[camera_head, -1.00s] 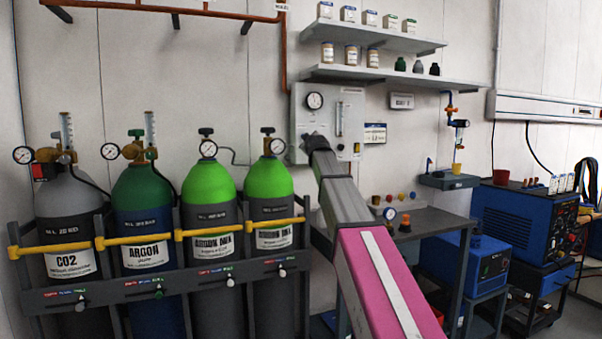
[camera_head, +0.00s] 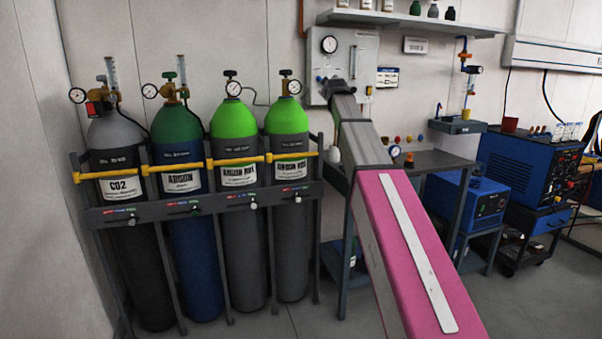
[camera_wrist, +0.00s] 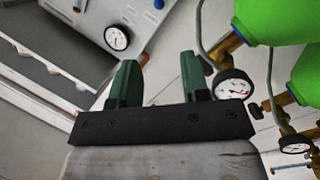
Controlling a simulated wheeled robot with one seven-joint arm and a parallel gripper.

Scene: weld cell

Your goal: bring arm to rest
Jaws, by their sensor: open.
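My gripper (camera_wrist: 160,82) is open and empty in the wrist view, its two green fingers set apart on a dark bar. In the head view my arm, pink and grey, stretches from the bottom up to the wall panel, and the gripper's fingers are too small to make out there. The grey gauge panel (camera_head: 360,58) is behind the arm's end; it also shows in the wrist view (camera_wrist: 85,22) beyond the fingers. I cannot tell how far the fingers are from it.
Several gas cylinders, among them the CO2 one (camera_head: 117,225), stand in a rack (camera_head: 205,205) on the left. A steel table (camera_head: 440,161) stands right of my arm. A blue welder (camera_head: 527,165) is farther right. A shelf (camera_head: 405,22) hangs above the panel. Floor shows at lower right.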

